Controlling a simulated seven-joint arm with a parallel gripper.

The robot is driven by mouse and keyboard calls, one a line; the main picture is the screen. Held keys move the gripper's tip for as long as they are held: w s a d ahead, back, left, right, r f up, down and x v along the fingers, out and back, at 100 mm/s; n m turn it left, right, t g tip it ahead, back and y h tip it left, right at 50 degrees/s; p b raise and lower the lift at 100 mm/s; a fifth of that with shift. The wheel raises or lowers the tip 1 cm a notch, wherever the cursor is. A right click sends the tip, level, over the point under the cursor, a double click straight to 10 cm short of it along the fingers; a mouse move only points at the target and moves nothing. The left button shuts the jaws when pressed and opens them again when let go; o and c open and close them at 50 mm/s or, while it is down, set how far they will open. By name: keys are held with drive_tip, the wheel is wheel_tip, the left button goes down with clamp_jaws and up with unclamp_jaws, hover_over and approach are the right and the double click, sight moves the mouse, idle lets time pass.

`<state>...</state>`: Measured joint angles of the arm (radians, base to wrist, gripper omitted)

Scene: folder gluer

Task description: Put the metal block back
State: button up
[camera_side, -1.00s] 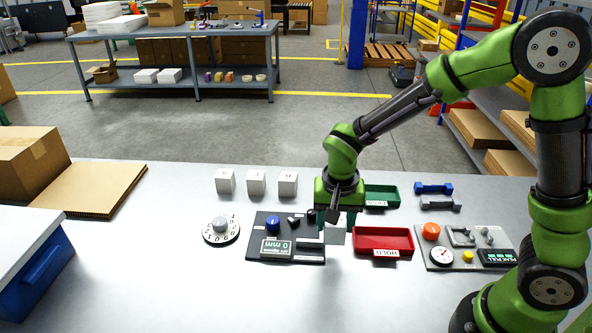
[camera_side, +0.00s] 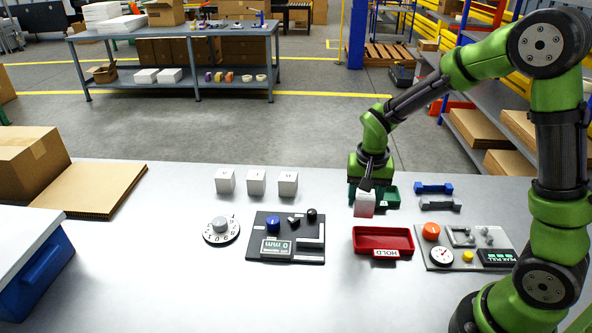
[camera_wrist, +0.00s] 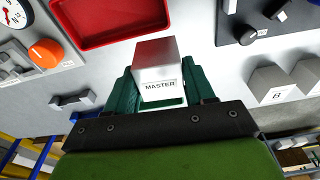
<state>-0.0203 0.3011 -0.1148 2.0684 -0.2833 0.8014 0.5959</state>
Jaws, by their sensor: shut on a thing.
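The metal block (camera_side: 365,204) is a silver cube, and in the wrist view its face (camera_wrist: 158,72) reads MASTER. My gripper (camera_side: 367,190) is shut on it, with a dark green finger on each side in the wrist view (camera_wrist: 160,85). The block is held in the air, in front of the left part of the green tray (camera_side: 387,201) in the side view. My gripper and the block hide part of that tray and its label. The red tray (camera_side: 383,238), labelled HOLD, is empty and lies nearer the camera.
A black gauge panel (camera_side: 257,251) with a 0 mm readout lies left of the red tray. A grey panel (camera_side: 438,265) with a dial and orange knob lies right. Three pale cubes (camera_side: 256,183) stand at the back left. Blue and grey handles (camera_side: 434,188) lie right of the green tray.

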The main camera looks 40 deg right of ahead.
drive_tip(key=shift+w+r, duration=0.15)
drive_tip(key=shift+w, duration=0.3)
drive_tip(key=shift+n, duration=0.3)
drive_tip(key=w, duration=0.5)
drive_tip(key=w+d+f, duration=0.1)
drive_tip(key=w, duration=0.9)
drive_tip(key=shift+w+d+f, duration=0.1)
drive_tip(key=shift+d+f, duration=0.15)
drive_tip(key=shift+d, duration=0.15)
drive_tip(key=shift+f, duration=1.75)
drive_tip(key=shift+f, duration=0.1)
drive_tip(key=o, duration=1.4)
drive_tip(key=shift+f, duration=0.1)
